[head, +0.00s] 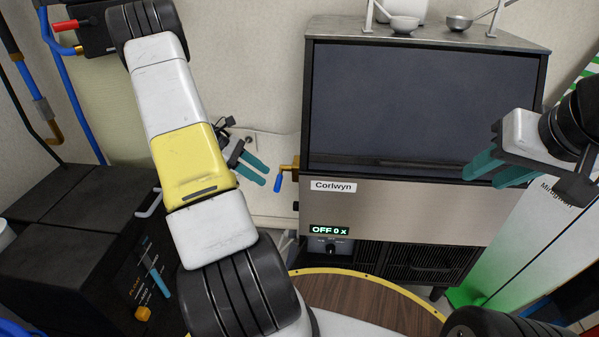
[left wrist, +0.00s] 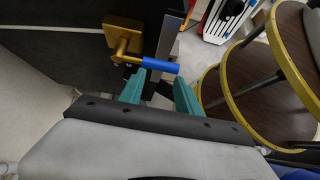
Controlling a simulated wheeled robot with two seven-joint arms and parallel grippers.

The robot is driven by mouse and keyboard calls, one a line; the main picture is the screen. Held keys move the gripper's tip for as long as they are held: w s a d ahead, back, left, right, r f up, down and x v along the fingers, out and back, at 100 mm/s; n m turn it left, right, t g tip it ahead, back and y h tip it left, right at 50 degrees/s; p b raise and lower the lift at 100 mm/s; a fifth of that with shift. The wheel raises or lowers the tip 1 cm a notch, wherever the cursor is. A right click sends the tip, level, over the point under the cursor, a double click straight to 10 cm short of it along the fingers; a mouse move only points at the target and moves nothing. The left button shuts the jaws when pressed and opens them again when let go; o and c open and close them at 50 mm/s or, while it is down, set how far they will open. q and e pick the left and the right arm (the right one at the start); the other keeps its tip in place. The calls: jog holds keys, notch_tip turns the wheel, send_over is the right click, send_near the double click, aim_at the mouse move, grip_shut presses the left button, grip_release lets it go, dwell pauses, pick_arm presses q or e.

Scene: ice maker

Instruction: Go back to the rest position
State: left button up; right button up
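The ice maker (head: 420,205), labelled Corlwyn, stands ahead with its dark front panel closed. Its display (head: 329,230) reads "OFF 0 x", with a dark knob (head: 331,248) below. A brass valve with a blue handle (head: 278,183) sticks out of its left side. My left gripper (head: 265,177) is open and empty just left of the handle. In the left wrist view the blue handle (left wrist: 161,65) lies just beyond the open fingertips (left wrist: 160,82), with a visible gap. My right gripper (head: 480,178) is open and empty in front of the machine's right edge.
Scoops (head: 403,24) sit on top of the machine. A black box unit (head: 90,240) stands at the lower left, with blue hoses (head: 65,85) above it. A white panel with green stripes (head: 540,230) stands at the right. Round wooden shelves (left wrist: 240,85) show in the left wrist view.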

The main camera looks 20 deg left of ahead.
pick_arm(q)
jog(key=shift+s+a, duration=0.15)
jog(key=shift+a, duration=0.05)
jog(key=shift+r, duration=0.1)
jog(key=s+d+r+m+y, duration=0.25)
jog(key=d+r+m, duration=0.25)
jog(key=d+r, duration=0.3)
jog(key=s+d+r+m+y, duration=0.25)
jog(key=d+r+m, duration=0.35)
jog(key=r, duration=0.4)
jog(key=s+d+r+m+t+y, duration=0.1)
jog(key=s+d+r+m+t, duration=0.1)
jog(key=s+m, duration=0.3)
jog(key=s+d+r+m+t+y, duration=0.1)
jog(key=s+d+r+m, duration=0.4)
jog(key=s, duration=0.2)
jog(key=shift+s+d+r+t+y, duration=0.3)
jog(key=shift+t, duration=0.1)
